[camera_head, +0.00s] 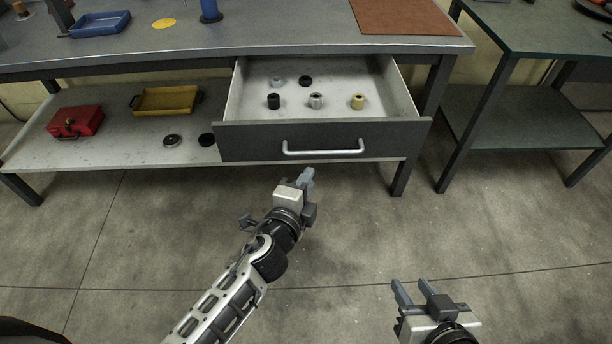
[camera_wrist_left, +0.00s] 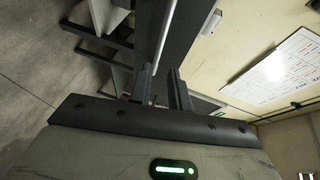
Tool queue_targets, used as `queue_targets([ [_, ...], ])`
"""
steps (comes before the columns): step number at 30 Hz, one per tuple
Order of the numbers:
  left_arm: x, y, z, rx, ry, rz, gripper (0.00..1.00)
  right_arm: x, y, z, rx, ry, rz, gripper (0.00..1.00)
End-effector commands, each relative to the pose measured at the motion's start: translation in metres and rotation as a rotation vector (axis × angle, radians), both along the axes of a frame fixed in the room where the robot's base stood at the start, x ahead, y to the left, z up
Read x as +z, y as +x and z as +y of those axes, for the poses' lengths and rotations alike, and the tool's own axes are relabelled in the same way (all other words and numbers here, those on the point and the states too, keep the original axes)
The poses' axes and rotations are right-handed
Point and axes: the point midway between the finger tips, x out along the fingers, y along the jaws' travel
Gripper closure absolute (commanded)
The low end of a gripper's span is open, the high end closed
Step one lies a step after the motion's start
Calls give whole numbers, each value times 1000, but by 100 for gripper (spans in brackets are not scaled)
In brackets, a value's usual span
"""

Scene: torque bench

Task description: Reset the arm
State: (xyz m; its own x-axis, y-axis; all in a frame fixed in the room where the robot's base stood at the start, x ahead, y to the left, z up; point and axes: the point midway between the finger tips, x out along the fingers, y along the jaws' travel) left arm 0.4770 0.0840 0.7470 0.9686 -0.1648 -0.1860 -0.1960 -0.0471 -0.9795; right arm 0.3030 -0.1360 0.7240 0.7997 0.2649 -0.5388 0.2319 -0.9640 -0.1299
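My left gripper (camera_head: 308,184) is in front of the drawer, below and apart from its handle (camera_head: 323,148) in the head view. In the left wrist view its two fingers (camera_wrist_left: 161,88) stand apart with nothing held between them. The bright handle bar (camera_wrist_left: 168,30) shows beyond them. My right gripper (camera_head: 414,290) is at the lower right over bare floor, its fingers apart and empty. The drawer (camera_head: 300,140) under the bench is pulled open. Inside it are a black part (camera_head: 273,101), a grey part (camera_head: 315,100), a yellow part (camera_head: 358,101) and others behind.
The bench top (camera_head: 270,32) holds a blue tray (camera_head: 100,23), a yellow disc (camera_head: 164,23) and a brown mat (camera_head: 405,16). The lower shelf (camera_head: 120,150) holds a red box (camera_head: 75,121) and a yellow tray (camera_head: 165,100). A second table (camera_head: 540,35) stands right. The floor is clear.

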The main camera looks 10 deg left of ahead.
Motion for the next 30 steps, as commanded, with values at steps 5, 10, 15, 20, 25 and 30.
queue_targets([
  [5,1,-1,0,-3,0,-1,81,1,1,0,-1,-1,-3,64],
  [10,1,-1,0,-2,0,-1,81,2,3,0,1,-1,-8,64],
  [15,1,-1,0,-2,-1,-1,81,3,3,0,1,-1,-8,64],
  [20,2,-5,14,61,-51,29,81,3,3,0,1,-1,-8,64],
  [25,-2,-41,82,395,-347,223,81,3,3,0,2,-1,-8,64],
  [30,-12,-103,123,697,-648,479,81,3,2,0,2,-1,-6,64],
])
